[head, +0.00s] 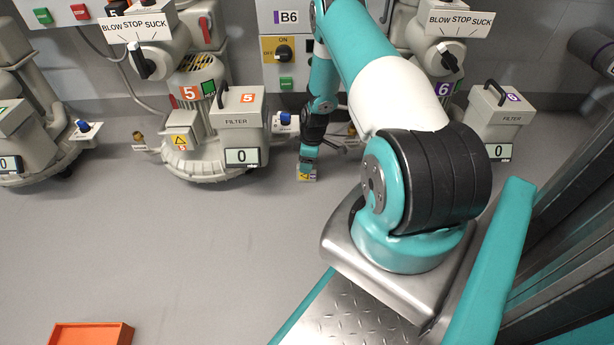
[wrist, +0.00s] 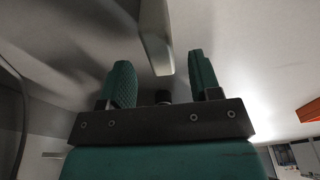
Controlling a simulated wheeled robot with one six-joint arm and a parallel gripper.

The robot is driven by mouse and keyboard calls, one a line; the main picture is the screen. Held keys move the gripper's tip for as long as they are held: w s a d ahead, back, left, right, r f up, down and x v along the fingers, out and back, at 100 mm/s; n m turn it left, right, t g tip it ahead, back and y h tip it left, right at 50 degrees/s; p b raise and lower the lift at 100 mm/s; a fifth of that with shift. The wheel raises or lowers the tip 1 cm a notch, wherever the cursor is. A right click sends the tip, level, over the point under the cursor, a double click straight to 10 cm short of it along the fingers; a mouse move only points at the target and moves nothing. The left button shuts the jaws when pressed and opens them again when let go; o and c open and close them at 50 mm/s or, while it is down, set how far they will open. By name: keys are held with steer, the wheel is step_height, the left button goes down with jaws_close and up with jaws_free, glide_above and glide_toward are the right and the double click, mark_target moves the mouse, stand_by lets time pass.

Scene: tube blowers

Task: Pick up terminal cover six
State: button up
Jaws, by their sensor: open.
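My gripper (head: 308,160) hangs low at the far side of my arm, between blower five and the mostly hidden blower six. A small light piece with yellow and purple marks (head: 307,177) shows right at its fingertips, near the floor; it looks like terminal cover six, but its number is too small to read. In the wrist view my gripper (wrist: 160,60) is open. A pale, narrow piece (wrist: 156,38) reaches from the top edge into the space between the two green fingers, apart from both; it is probably the same cover, cut off by the frame.
Blower five (head: 200,100) stands left of my gripper with its filter box (head: 238,115). Blower six's filter box (head: 497,110) is right of my arm. Panel B6 (head: 288,45) is behind. An orange tray (head: 91,334) lies at lower left. The floor between is clear.

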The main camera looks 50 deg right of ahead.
step_height(320, 180, down, 5)
steer(key=b, duration=0.4)
steer(key=shift+a+r, duration=0.1)
steer(key=shift+w+r, duration=0.1)
steer(key=c, duration=1)
